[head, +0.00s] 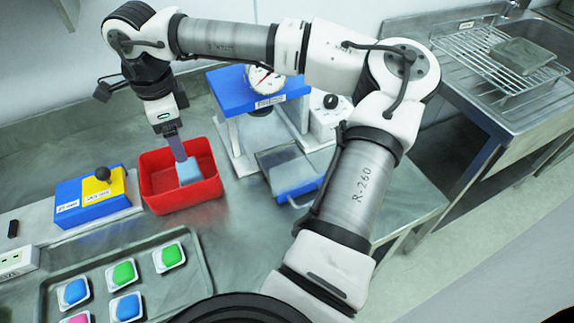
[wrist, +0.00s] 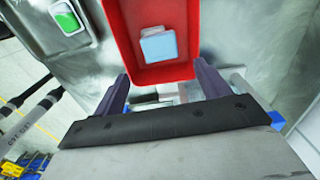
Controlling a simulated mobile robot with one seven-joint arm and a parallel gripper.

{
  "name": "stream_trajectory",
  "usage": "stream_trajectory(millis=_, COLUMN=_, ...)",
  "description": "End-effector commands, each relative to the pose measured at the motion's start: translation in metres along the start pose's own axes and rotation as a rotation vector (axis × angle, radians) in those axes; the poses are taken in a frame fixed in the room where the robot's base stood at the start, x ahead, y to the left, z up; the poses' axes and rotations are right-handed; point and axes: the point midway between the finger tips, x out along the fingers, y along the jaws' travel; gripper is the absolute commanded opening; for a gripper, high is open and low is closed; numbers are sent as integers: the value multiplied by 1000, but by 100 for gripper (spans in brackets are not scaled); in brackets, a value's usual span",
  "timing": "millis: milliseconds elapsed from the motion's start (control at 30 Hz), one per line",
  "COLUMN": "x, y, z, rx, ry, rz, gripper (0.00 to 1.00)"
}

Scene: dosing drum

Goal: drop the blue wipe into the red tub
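The red tub (head: 180,198) stands on the metal bench in the head view, and it fills the upper middle of the wrist view (wrist: 114,22). The light blue wipe (head: 189,171) is inside the tub; in the wrist view (wrist: 158,46) it lies near the middle of the tub, with a whitish edge along its upper side. My gripper (head: 180,157) points down over the tub. In the wrist view its two fingers (wrist: 160,70) are wide apart with nothing held between them, and the wipe is beyond the fingertips. Exact fingertip height is hard to tell.
A blue press (head: 232,98) with a dial stands right behind the tub. A blue and yellow box with a black knob (head: 102,183) is on the left. A tray (head: 100,257) of several colored pieces lies in front. A sink with a wire rack (head: 490,60) is at far right.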

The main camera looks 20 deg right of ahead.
Motion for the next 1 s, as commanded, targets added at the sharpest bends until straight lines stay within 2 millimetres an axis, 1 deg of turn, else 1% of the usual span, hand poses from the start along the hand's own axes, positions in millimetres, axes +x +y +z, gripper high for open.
stream_trajectory(millis=333, x=-1, y=0, z=0, rx=0, ry=0, rz=0, gripper=82)
stream_trajectory(millis=467, x=-12, y=-1, z=0, rx=2, ry=2, rz=-2, gripper=82)
stream_trajectory(millis=567, x=-29, y=-1, z=0, rx=2, ry=2, rz=-4, gripper=82)
stream_trajectory(millis=800, x=-85, y=-1, z=0, rx=2, ry=1, rz=-4, gripper=82)
stream_trajectory(millis=900, x=-105, y=-1, z=0, rx=2, ry=0, rz=-3, gripper=82)
stream_trajectory(millis=1000, x=-121, y=0, z=0, rx=0, ry=0, rz=-2, gripper=82)
